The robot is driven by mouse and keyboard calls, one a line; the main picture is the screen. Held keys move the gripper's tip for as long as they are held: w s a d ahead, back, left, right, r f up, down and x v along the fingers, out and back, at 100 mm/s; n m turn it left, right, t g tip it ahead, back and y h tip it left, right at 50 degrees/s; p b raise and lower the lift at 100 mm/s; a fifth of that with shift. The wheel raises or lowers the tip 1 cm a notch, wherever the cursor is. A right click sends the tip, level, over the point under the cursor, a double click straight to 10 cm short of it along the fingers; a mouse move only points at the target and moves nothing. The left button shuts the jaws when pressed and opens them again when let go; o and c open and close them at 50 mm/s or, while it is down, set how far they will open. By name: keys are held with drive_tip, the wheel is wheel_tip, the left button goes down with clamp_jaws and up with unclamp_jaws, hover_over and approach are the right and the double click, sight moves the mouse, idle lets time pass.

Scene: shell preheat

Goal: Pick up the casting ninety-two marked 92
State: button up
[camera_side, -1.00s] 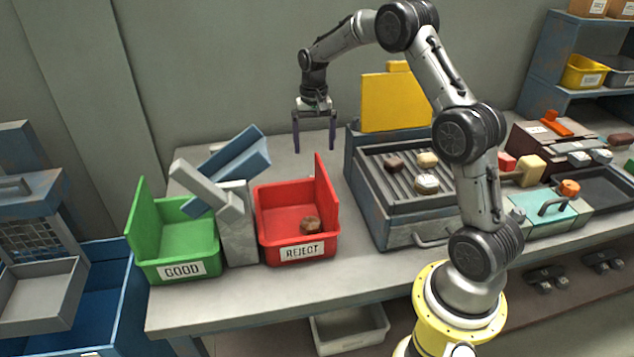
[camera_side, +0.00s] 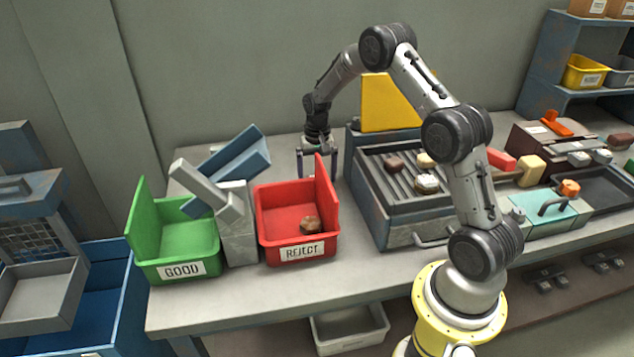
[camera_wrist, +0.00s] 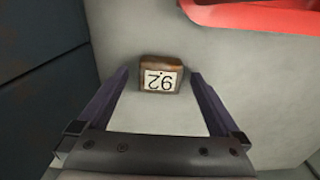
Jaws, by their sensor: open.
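The casting marked 92 (camera_wrist: 160,74) is a small brown block with a white label, seen in the wrist view on the grey bench top. The label reads upside down there. My gripper (camera_wrist: 158,100) is open, with its two fingers apart on either side of the casting's line and nothing held. The casting lies just beyond or below the fingertips; I cannot tell whether it is between them. In the side view my gripper (camera_side: 318,172) is low behind the red bin's tall back panel, and the casting is hidden there.
The red REJECT bin (camera_side: 266,226) with a brown piece in it stands close in front of my gripper. The grill box (camera_side: 385,225) with several castings is close on the right. The green GOOD bin (camera_side: 150,250) and a grey chute (camera_side: 238,240) are to the left.

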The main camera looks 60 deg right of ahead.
drive_tip(key=shift+c, duration=0.3)
drive_tip(key=c, duration=1.5)
drive_tip(key=shift+r, duration=0.1)
